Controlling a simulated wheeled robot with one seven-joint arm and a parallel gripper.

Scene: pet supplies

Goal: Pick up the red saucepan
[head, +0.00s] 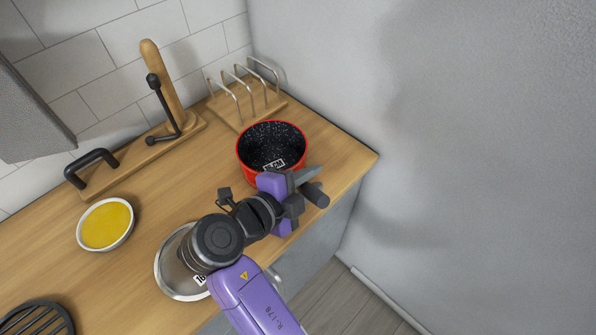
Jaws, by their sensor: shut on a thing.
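The red saucepan (270,142) sits upright on the wooden counter near its right end. The rest of the handle is hidden by the gripper. I cannot tell whether the pan's base touches the counter.
A wooden rack with wire loops (245,104) stands close behind the saucepan. A round metal-rimmed lid (170,278) lies under my arm. A bowl of yellow contents (105,225) and a wooden holder (143,160) are left. The grey wall (450,130) is right.

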